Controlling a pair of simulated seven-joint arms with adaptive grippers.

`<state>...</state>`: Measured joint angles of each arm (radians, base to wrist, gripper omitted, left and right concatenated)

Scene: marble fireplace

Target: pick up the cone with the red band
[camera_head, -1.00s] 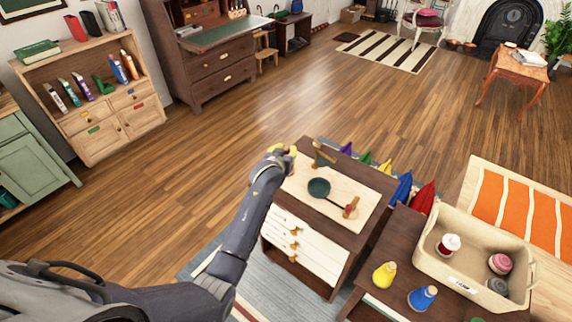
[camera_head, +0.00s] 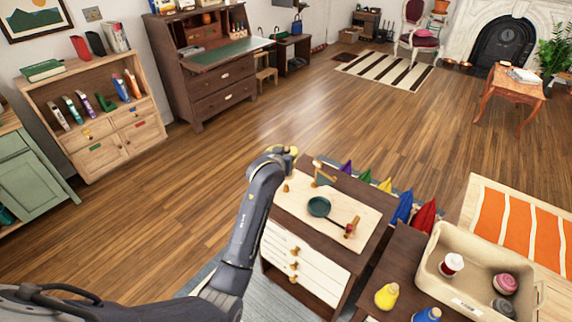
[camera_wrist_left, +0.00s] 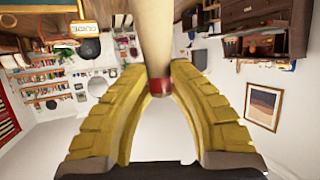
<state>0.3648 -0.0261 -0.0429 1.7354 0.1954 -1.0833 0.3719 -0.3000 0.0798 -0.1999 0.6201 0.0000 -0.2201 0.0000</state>
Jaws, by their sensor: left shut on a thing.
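In the left wrist view, my left gripper (camera_wrist_left: 160,72) has its yellow fingers closed on a pale tan cone (camera_wrist_left: 153,35). A red band (camera_wrist_left: 158,85) circles the end of the cone that sits between the fingers; the rest extends beyond the fingertips to the top of the picture. In the head view, my left gripper (camera_head: 283,152) is raised near the back left corner of the brown cabinet. The cone cannot be made out there. My right gripper is not in view.
The cabinet carries a pale board (camera_head: 290,208) with a dark green pan (camera_head: 319,207) and small wooden pieces. To the right, a tan bin (camera_head: 432,262) and a yellow bottle-shaped piece (camera_head: 387,296) stand on another brown surface. Open floor lies beyond.

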